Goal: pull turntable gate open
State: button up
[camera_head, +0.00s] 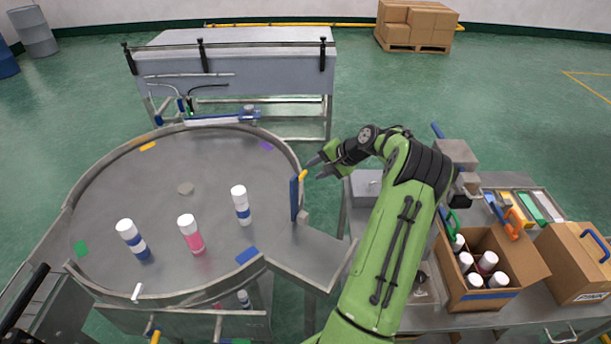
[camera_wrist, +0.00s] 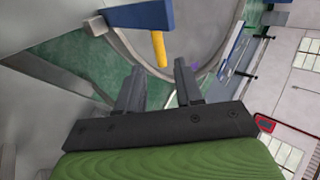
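The turntable (camera_head: 150,205) is a round grey metal table with a raised rim on the left of the head view. Its gate is a blue upright plate (camera_head: 294,198) at the right rim, with a short yellow handle (camera_head: 303,175) on its outer side. In the wrist view the blue gate (camera_wrist: 140,17) and yellow handle (camera_wrist: 159,48) lie just beyond my fingertips. My gripper (camera_head: 312,168) is beside the handle. Its two fingers (camera_wrist: 160,72) are spread apart with nothing between them, and the handle shows ahead of the gap.
Three capped cans stand on the turntable: one pink (camera_head: 191,234) and two blue-and-white (camera_head: 241,206) (camera_head: 132,240). A metal chute (camera_head: 310,252) leaves the rim below the gate. An open carton (camera_head: 488,268) of cans stands on the bench at right.

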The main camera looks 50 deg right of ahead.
jog(key=v, duration=0.8)
jog(key=shift+r, duration=0.15)
